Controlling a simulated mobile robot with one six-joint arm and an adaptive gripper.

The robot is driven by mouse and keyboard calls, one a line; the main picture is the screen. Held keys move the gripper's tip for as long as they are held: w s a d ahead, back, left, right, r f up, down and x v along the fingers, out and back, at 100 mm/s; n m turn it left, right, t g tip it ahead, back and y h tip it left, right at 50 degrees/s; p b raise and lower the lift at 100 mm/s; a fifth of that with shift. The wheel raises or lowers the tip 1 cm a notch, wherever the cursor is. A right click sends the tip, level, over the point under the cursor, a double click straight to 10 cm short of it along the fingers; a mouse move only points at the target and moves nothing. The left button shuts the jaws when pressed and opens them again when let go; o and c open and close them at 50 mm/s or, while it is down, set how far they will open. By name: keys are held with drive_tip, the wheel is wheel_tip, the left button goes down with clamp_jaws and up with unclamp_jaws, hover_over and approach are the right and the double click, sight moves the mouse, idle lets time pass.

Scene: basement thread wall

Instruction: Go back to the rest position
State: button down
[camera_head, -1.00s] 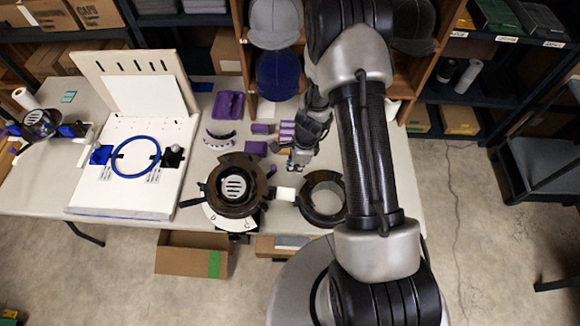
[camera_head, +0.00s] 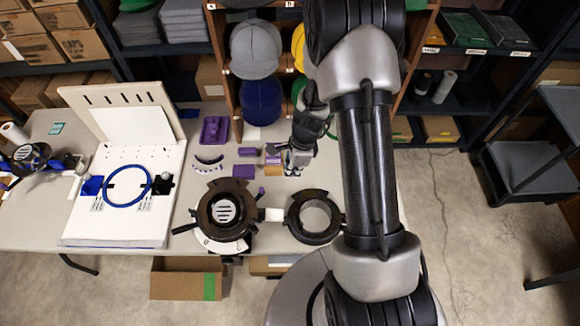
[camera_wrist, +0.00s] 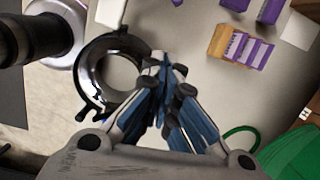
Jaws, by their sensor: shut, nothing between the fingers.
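My gripper (camera_head: 292,172) is over the right part of the table, just above the black ring fixture in the picture. In the wrist view my gripper (camera_wrist: 163,66) has its blue-padded fingers together with nothing between them. The table (camera_head: 180,245) is white and lies below it. Purple and orange blocks (camera_wrist: 240,48) lie beyond the fingers in the wrist view, apart from them. My arm covers the right end of the table in the head view.
A black ring fixture (camera_head: 290,224) and a round dark fixture (camera_head: 203,216) sit near the front edge. A white board with a blue ring (camera_head: 107,192) stands at left. A wooden shelf with caps (camera_head: 254,50) stands behind. Open floor (camera_head: 470,270) lies at right.

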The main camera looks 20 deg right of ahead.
drive_tip(key=s+a+r+n+t+b, duration=0.1)
drive_tip(key=s+a+r+n, duration=0.3)
drive_tip(key=r, duration=0.6)
drive_tip(key=a+r+n+t+b, duration=0.1)
drive_tip(key=r+n+b, duration=0.1)
drive_tip(key=r+n, duration=0.6)
drive_tip(key=s+r+n+t+h+b, duration=0.1)
drive_tip(key=s+r+n, duration=0.3)
drive_tip(key=s, duration=0.4)
drive_tip(key=s+a+r+n+t+b, duration=0.1)
drive_tip(key=s+r+n, duration=0.4)
drive_tip(key=s+r, duration=0.2)
drive_tip(key=shift+s+h, duration=0.4)
drive_tip(key=shift+s, duration=0.4)
